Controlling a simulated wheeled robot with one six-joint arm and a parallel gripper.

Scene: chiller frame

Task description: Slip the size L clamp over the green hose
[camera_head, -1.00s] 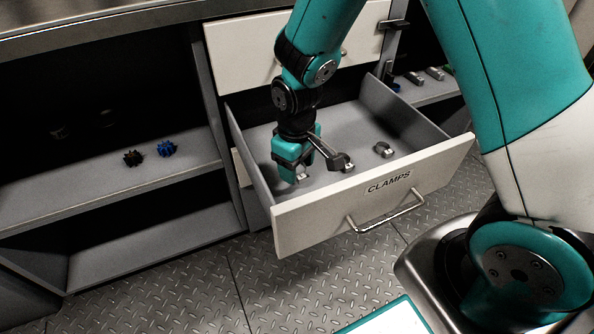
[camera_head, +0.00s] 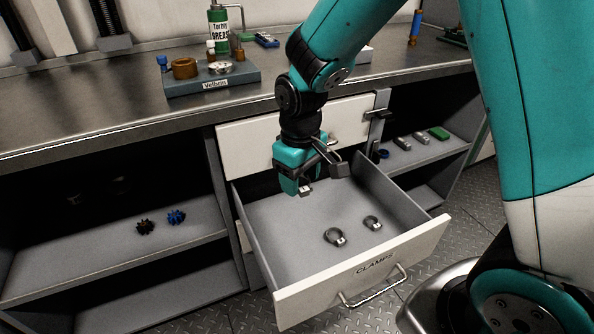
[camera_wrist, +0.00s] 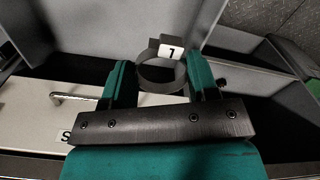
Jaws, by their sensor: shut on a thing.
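My gripper (camera_head: 303,188) is above the back left of the open clamps drawer (camera_head: 258,236). In the wrist view its teal fingers (camera_wrist: 160,85) are shut on a dark ring clamp (camera_wrist: 152,76), which has a white tag. The tag's mark is turned and may be an L, but I cannot be sure. In the head view only a small pale part of this clamp shows at the fingertips. Two other clamps lie on the drawer floor, a left one (camera_head: 333,237) and a right one (camera_head: 373,223). I cannot make out a green hose.
The drawer front carries a handle (camera_head: 374,290). A metal worktop (camera_head: 110,115) runs above, with a grey block marked Volbren (camera_head: 213,82) and a grease bottle (camera_head: 218,30). The left shelf holds a blue gear (camera_head: 176,217) and a dark gear (camera_head: 145,227). Small parts lie on the right shelf.

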